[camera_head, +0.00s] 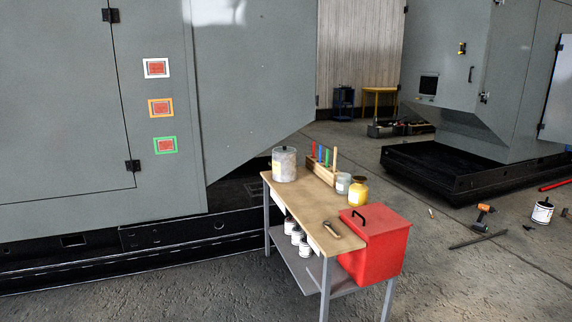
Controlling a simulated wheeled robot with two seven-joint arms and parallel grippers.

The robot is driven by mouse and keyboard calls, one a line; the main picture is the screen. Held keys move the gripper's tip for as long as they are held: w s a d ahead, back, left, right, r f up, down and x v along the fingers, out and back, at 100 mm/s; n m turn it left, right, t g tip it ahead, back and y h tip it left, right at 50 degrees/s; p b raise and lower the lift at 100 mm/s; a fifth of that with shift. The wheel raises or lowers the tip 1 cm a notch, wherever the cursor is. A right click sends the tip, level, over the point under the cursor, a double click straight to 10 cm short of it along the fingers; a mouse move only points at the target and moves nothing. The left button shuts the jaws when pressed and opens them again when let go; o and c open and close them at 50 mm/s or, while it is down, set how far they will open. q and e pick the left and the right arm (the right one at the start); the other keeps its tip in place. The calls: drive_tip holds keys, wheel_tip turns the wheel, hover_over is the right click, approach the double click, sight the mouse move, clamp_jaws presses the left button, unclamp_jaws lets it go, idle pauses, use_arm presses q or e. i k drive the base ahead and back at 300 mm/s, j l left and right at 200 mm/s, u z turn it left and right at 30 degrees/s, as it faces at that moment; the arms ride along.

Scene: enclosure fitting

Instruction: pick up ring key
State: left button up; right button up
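A small metal tool that looks like the ring key (331,229) lies flat on the wooden top of the workbench (300,208), near its front edge. It is small in the picture, so its exact shape is hard to tell. A red box (376,255) with a black handle is just to its right. Neither of my grippers is in view, and nothing is touching the tool.
The bench also holds a lidded jar (284,165), a rack of coloured tools (322,167) and a yellow jar (358,191). Cans stand on the lower shelf. A grey enclosure (90,120) rises behind left. The floor in front is clear; a drill (483,215) lies right.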

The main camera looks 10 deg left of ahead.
sight(336, 232)
drive_tip(key=z, duration=0.4)
drive_tip(key=i+j+z, duration=0.75)
drive_tip(key=j, duration=0.25)
